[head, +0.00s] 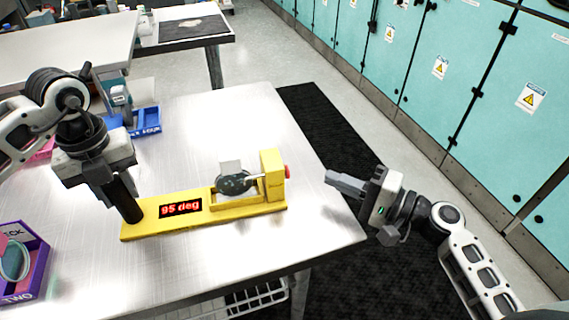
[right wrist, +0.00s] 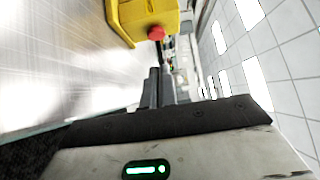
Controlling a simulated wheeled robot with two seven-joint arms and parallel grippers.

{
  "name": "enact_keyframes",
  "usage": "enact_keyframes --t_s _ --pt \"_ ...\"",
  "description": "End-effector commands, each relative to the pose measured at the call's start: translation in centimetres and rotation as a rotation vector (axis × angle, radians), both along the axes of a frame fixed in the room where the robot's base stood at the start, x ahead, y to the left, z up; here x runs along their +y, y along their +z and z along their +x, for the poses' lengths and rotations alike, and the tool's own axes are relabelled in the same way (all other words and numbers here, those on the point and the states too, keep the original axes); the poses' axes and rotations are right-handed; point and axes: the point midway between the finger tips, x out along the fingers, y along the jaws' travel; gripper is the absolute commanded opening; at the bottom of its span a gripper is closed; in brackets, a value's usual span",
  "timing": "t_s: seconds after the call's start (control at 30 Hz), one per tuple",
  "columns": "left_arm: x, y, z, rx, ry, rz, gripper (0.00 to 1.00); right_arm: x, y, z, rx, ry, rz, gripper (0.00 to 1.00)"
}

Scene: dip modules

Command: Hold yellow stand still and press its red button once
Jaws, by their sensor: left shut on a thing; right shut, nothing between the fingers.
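The yellow stand (head: 165,226) lies along the table, its display reading "95 deg". A dark rounded part with a light flag sits in its frame. Its red button (head: 287,171) is on the right face of the upright yellow block (head: 272,178). The button also shows in the right wrist view (right wrist: 156,33). My left gripper (head: 118,192) is shut on the dark upright post (head: 126,208) at the stand's left end; its fingertips are hard to make out. My right gripper (head: 333,180) is shut and empty, right of the button and apart from it. Its fingers (right wrist: 152,82) point towards the button's side.
A purple bin (head: 40,262) marked "TWO" stands at the table's left front, and a blue bin (head: 146,120) further back. The metal table (head: 220,115) is clear behind the stand. Its right edge lies near my right gripper. Teal cabinets (head: 425,60) line the wall.

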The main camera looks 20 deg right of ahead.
Motion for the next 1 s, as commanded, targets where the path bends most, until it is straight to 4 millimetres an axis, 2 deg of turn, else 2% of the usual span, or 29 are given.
enact_keyframes --t_s 0.1,0.3,0.97,1.0 --pt "0.1 0.1 0.1 -0.001 0.003 -0.001 0.12 -1.6 -0.1 -1.8 0.003 -0.003 0.000 0.00" --pt "0.1 0.1 0.1 -0.002 0.004 0.000 0.12 -3.1 0.0 -3.5 0.001 -0.003 -0.001 0.00" --pt "0.2 0.1 0.1 -0.003 0.006 0.002 0.12 -3.4 0.0 -3.8 0.000 -0.004 -0.001 0.00" --pt "0.2 0.1 0.1 -0.003 0.006 0.002 0.40 -3.4 0.0 -3.8 0.000 -0.004 -0.001 0.00"
